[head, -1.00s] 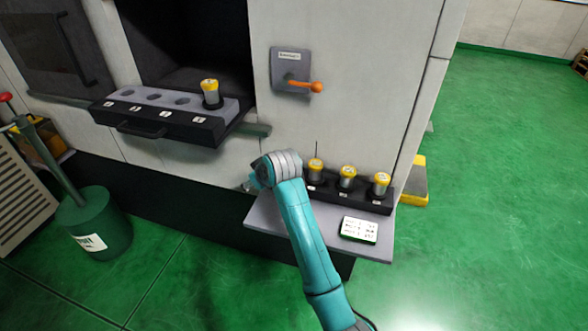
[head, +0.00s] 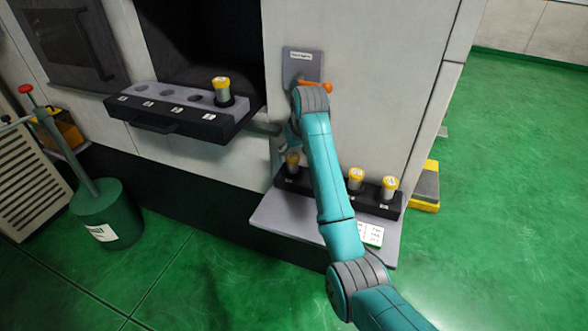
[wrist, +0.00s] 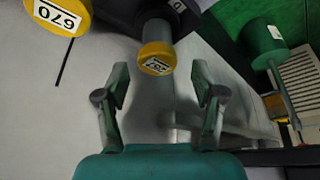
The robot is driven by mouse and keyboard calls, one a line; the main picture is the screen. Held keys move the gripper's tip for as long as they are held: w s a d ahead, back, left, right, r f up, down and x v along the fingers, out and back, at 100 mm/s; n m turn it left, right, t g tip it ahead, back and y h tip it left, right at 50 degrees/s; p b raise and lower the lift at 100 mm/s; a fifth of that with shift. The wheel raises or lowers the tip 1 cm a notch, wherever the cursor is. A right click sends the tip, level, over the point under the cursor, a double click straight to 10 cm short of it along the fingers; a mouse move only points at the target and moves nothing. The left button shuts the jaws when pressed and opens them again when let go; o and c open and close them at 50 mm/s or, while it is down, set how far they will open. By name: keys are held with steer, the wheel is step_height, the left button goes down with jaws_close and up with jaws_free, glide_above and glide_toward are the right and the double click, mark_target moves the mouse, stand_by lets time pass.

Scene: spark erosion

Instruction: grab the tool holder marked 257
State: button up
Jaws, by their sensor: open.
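The tool holder marked 257, with a yellow top (wrist: 157,60), stands in the black rack in the wrist view. Its label is turned and small but seems to read 257. It lies just beyond and between the fingertips of my gripper (wrist: 160,82), which is open and empty. In the head view the leftmost holder (head: 293,160) in the rack sits just below my gripper (head: 287,140), which my arm partly hides.
Two more yellow-topped holders (head: 356,179) (head: 389,187) stand further right in the rack (head: 375,205). My arm hides part of the rack. A white card (head: 370,234) lies on the shelf. An orange-handled switch (head: 315,86) is behind my arm. A holder (head: 222,92) stands in the machine tray.

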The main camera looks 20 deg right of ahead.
mark_target(294, 158)
steer(key=shift+s+x, duration=0.15)
steer(key=shift+x, duration=1.35)
steer(key=shift+s+x, duration=0.1)
steer(key=shift+x, duration=1.35)
steer(key=shift+d+f, duration=0.1)
steer(key=shift+d, duration=0.1)
jaws_close()
